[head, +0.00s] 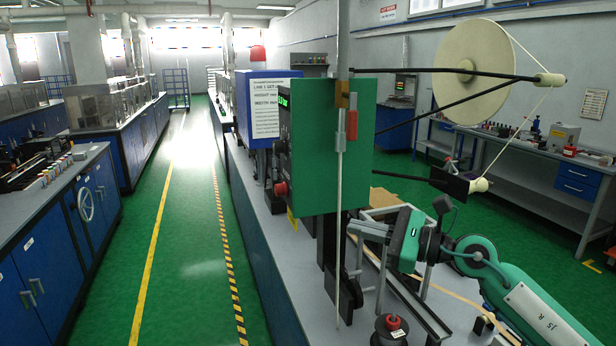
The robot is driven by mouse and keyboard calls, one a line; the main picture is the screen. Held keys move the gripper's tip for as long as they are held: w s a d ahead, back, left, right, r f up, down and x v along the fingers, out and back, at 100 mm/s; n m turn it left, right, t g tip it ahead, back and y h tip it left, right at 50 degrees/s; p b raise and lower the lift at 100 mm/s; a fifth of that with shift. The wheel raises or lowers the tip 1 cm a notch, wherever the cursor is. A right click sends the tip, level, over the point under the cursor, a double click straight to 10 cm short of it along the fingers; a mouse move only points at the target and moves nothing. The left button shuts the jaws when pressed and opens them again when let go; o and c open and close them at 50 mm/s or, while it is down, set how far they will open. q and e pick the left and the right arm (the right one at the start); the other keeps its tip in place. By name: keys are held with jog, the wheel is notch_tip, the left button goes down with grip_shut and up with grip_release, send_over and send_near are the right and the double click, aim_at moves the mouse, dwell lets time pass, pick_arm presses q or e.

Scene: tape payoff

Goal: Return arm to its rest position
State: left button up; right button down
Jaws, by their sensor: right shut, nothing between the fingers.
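My right arm (530,300), green and white, comes in from the lower right. My right gripper (356,230) points left, just below the green panel (325,140), above the grey bench. It is shut and empty. Whether its fingertips touch the dark post there I cannot tell. The large cream tape reel (475,70) is on the right side of the panel. Black rods reach right from the panel to an upper roller (550,79) and a lower roller (479,185). Pale tape (515,127) runs between the rollers. My left gripper is out of view.
A dark spool with a red top (392,328) stands on the bench (290,265) near its front. A metal frame (400,212) stands behind my right wrist. A blue cabinet (262,105) with a notice stands behind the panel. The green aisle on the left is clear.

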jog(key=s+d+f+n+t+h, duration=0.2)
jog(key=s+d+f+n+h, duration=0.2)
jog(key=f+n+h, duration=0.35)
jog(key=s+d+f+n+t+h, duration=0.3)
jog(key=d+f+n+h, duration=0.2)
jog(key=f+n, duration=0.5)
jog(key=s+d+f+n+t+h, duration=0.2)
jog(key=s+d+f+n+h, duration=0.2)
jog(key=f+n+h, duration=0.5)
jog(key=s+f+m+g+y, duration=0.3)
jog(key=s+f+g, duration=0.4)
jog(key=s, duration=0.6)
jog(key=s+f+m+g+y, duration=0.2)
jog(key=s+f+m+g, duration=0.15)
jog(key=s+f, duration=0.65)
notch_tip(320, 180, down, 30)
jog(key=s+n+g, duration=0.1)
jog(key=s+g, duration=0.1)
jog(key=s, duration=0.1)
jog(key=s+d+f+g, duration=0.1)
jog(key=s+d+f, duration=0.2)
jog(key=s+f, duration=1.5)
jog(key=shift+s, duration=0.15)
